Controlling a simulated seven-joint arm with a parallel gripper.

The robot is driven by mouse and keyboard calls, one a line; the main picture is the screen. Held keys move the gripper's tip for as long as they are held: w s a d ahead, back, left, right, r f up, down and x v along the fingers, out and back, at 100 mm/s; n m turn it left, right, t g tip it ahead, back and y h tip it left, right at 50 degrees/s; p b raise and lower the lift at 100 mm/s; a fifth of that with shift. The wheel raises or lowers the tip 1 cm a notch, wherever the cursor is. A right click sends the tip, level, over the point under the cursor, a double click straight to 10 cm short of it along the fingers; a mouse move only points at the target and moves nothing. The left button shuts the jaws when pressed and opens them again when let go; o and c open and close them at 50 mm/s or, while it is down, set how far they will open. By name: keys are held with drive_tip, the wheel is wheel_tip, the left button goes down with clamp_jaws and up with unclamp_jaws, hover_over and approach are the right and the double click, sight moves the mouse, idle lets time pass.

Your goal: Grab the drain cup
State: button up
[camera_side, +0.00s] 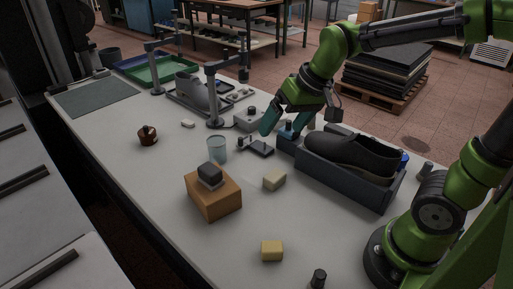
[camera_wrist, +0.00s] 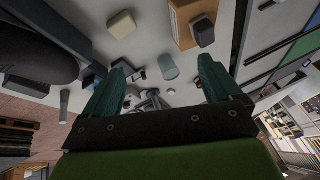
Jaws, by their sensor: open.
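A pale translucent cup (camera_side: 217,149), which looks like the drain cup, stands upright on the light table left of my gripper. In the wrist view the cup (camera_wrist: 168,67) shows between the two teal fingers, beyond their tips. My gripper (camera_side: 284,124) is open above the table, to the right of the cup and apart from it. In the wrist view my gripper (camera_wrist: 164,66) has nothing between its fingers close up. A small dark stand (camera_side: 259,147) lies on the table between the cup and my gripper.
A wooden block with a dark piece on top (camera_side: 213,192) stands in front of the cup. A grey bin holding dark shoes (camera_side: 345,182) is at right. Pale blocks (camera_side: 274,180) and a lamp-like post (camera_side: 213,95) stand near. The front table is mostly clear.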

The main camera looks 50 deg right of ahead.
sight(217, 150)
drive_tip(key=w+d+f+n+h, duration=0.1)
drive_tip(key=w+f+n, duration=0.1)
drive_tip(key=w, duration=0.8)
drive_tip(key=w+f+n, duration=0.2)
drive_tip(key=w+f, duration=0.1)
drive_tip(key=w, duration=0.7)
drive_tip(key=x, duration=1.5)
drive_tip(key=shift+d+f, duration=0.15)
drive_tip(key=shift+f, duration=0.25)
drive_tip(key=c, duration=1.1)
